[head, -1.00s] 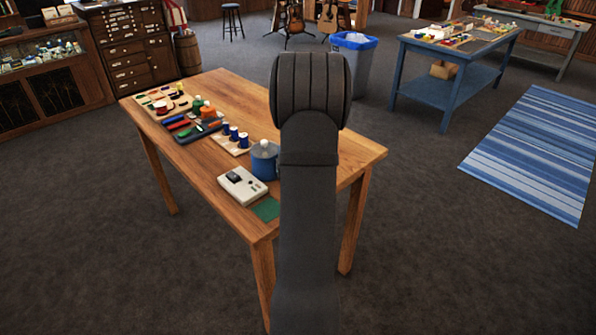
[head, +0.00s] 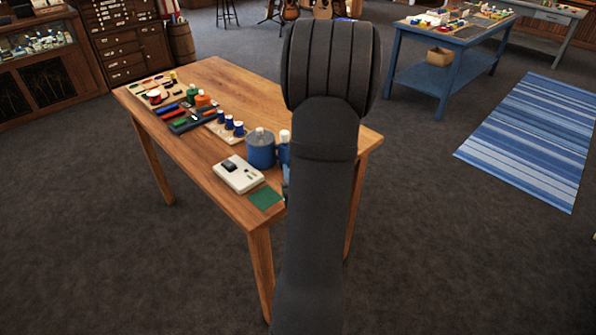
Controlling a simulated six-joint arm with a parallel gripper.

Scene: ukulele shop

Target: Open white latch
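A white box-shaped device (head: 238,174) with a dark part on top lies near the front of the wooden table. It is the only white object there that could bear the latch, but I cannot make out a latch on it. My dark grey arm rises in front of the table's right side and hides part of the tabletop. My gripper is not visible.
The wooden table (head: 205,145) holds a blue container (head: 261,150), a green square (head: 265,198), small blue pots (head: 229,122) and a dark tool tray (head: 186,118). A blue table (head: 430,75) and a striped rug (head: 535,140) are at the right.

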